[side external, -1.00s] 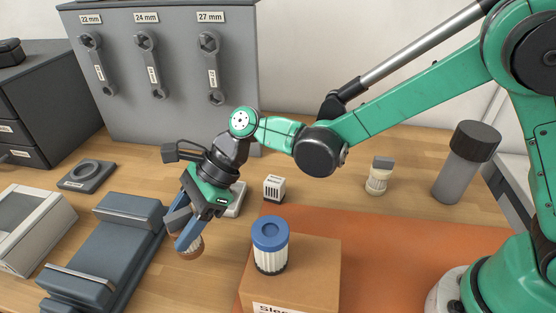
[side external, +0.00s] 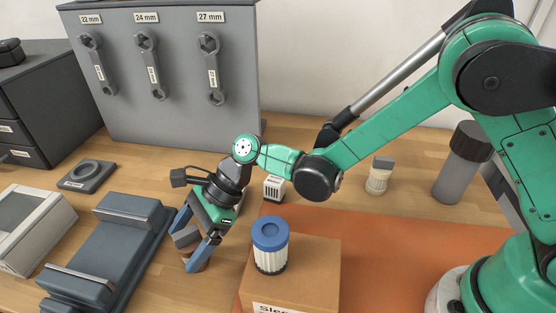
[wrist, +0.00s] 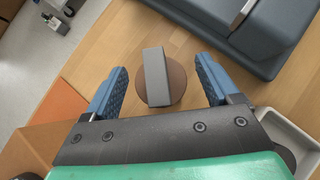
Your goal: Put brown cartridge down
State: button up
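The brown cartridge (wrist: 174,92) has a round brown top with a grey bar-shaped grip across it. In the wrist view it sits on the wooden table between the two blue fingers of my gripper (wrist: 157,78), with a gap on each side. In the side external view the brown cartridge (side external: 188,240) stands in front of the grey-blue fixture's right side, partly hidden by the fingers of my gripper (side external: 188,246). My gripper is open around it, pointing down.
A blue-topped white cartridge (side external: 270,246) stands on a cardboard box (side external: 318,262) to the right. The grey-blue fixture (side external: 112,250) lies close on the left. A small vented white block (side external: 274,188) and a cream cartridge (side external: 378,178) stand behind. An orange mat (side external: 420,245) covers the right.

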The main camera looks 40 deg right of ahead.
jog(key=shift+r, duration=0.15)
jog(key=v, duration=1.2)
jog(key=s+d+n+t+h, duration=0.3)
jog(key=d+n+h, duration=0.1)
jog(key=d+n, duration=0.5)
jog(key=s+d+r+n+t+h, duration=0.1)
jog(key=s+d+n+t+h, duration=0.3)
jog(key=d+n, duration=0.5)
jog(key=shift+d+r+h, duration=0.3)
jog(key=shift+d+h, duration=0.2)
